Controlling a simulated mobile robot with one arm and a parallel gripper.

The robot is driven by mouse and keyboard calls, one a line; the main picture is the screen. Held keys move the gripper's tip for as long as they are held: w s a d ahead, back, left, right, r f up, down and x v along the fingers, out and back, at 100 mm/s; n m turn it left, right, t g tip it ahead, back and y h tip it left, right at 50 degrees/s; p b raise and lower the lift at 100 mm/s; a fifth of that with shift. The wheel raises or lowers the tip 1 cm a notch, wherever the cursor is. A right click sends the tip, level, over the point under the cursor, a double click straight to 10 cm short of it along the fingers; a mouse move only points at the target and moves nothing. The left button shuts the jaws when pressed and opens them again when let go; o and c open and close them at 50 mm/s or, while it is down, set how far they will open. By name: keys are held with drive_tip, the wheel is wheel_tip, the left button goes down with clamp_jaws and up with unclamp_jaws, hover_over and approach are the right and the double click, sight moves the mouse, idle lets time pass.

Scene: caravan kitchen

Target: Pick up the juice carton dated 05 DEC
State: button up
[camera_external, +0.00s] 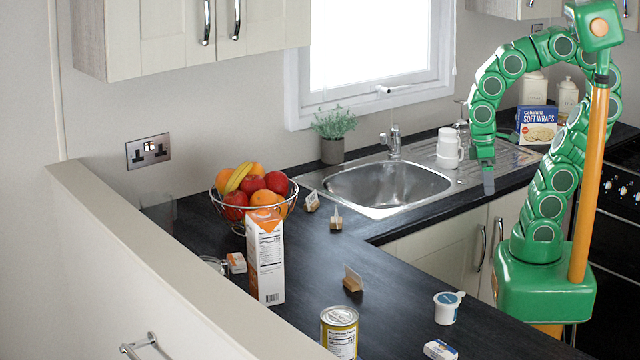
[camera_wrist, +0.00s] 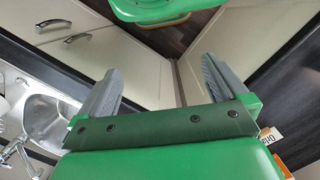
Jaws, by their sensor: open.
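A tall white and orange juice carton (camera_external: 268,262) stands upright on the dark counter in front of the fruit bowl. Its visible side carries a printed panel; I cannot read any date on it. My gripper (camera_external: 488,182) points down near the front edge of the sink counter, well to the right of the carton. In the wrist view my gripper (camera_wrist: 160,75) is open, with two grey fingers wide apart and nothing between them. A small white and orange patch at that view's right edge may be the carton; I cannot tell.
A wire fruit bowl (camera_external: 240,205) stands behind the carton. A tin (camera_external: 339,332), a white cup (camera_external: 447,307), a small box (camera_external: 440,349) and a wooden card holder (camera_external: 353,281) stand on the counter. The sink (camera_external: 388,185) lies behind. A low wall (camera_external: 140,255) borders the left.

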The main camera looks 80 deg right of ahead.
drive_tip(key=shift+s, duration=0.1)
idle(0.3)
drive_tip(key=w+a+n+t, duration=0.1)
drive_tip(key=w+a+t, duration=0.1)
drive_tip(key=w, duration=0.7)
drive_tip(key=w+a+n+t, duration=0.1)
drive_tip(key=w+a+t, duration=0.15)
drive_tip(key=w, duration=0.65)
drive_tip(key=n+t+y, duration=0.4)
drive_tip(key=t+y, duration=0.3)
drive_tip(key=t, duration=0.2)
approach(274, 215)
drive_tip(key=x, duration=0.6)
drive_tip(key=shift+w+a+f, duration=0.15)
drive_tip(key=shift+w, duration=0.15)
drive_tip(key=shift+x, duration=1.25)
drive_tip(key=shift+d+f+x, duration=0.1)
drive_tip(key=shift+d+x, duration=0.05)
drive_tip(key=shift+x, duration=0.6)
drive_tip(key=shift+d+f+x, duration=0.1)
drive_tip(key=shift+x, duration=1.8)
drive_tip(key=shift+r, duration=0.1)
